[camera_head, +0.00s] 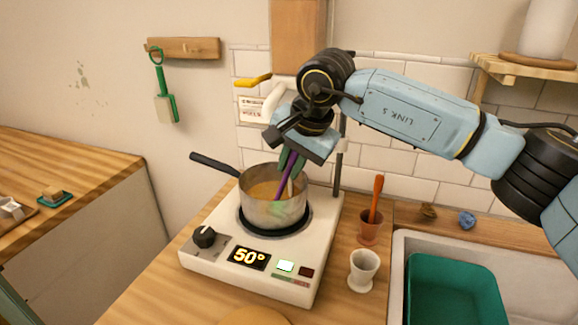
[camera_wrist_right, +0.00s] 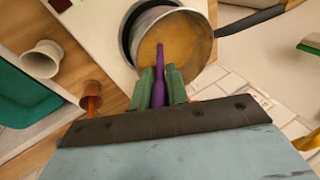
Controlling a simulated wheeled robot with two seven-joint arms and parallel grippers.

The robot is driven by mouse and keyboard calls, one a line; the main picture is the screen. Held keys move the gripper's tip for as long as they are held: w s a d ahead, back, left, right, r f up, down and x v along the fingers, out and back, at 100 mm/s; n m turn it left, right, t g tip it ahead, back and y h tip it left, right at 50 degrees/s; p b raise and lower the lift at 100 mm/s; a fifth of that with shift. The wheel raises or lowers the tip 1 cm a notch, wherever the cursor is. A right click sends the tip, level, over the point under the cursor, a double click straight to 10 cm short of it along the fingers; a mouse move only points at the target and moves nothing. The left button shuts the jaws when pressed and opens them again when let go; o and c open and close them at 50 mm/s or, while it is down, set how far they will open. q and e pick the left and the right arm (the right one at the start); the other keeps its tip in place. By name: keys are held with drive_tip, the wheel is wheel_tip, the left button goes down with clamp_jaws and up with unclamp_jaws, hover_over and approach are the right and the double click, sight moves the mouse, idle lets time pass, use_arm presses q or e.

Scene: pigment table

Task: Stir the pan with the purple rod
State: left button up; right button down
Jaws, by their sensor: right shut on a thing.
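The purple rod (camera_head: 287,174) is held by my right gripper (camera_head: 291,163), whose green fingers are shut on it above the pan. It also shows in the right wrist view (camera_wrist_right: 159,75) between the fingers (camera_wrist_right: 160,86). The steel pan (camera_head: 272,210) sits on the hot plate (camera_head: 215,262), with its black handle pointing to the back left. It holds yellow-orange liquid (camera_wrist_right: 178,42). The rod slants down into the pan, and its lower end appears to be in the liquid. My left gripper is not in view.
The hot plate's display reads 50°. To its right stand a brown cup (camera_head: 370,232) with an orange-handled tool and a white cup (camera_head: 363,271). A sink with a green tub (camera_head: 455,290) is at the right. A green tool hangs on the wall rack (camera_head: 183,48).

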drive_tip(key=p+v, duration=0.2)
drive_tip(key=v, duration=0.5)
drive_tip(key=shift+p, duration=0.3)
idle(0.7)
wheel_tip(320, 180, up, 3)
drive_tip(key=shift+r+p, duration=0.1)
drive_tip(key=shift+p, duration=0.8)
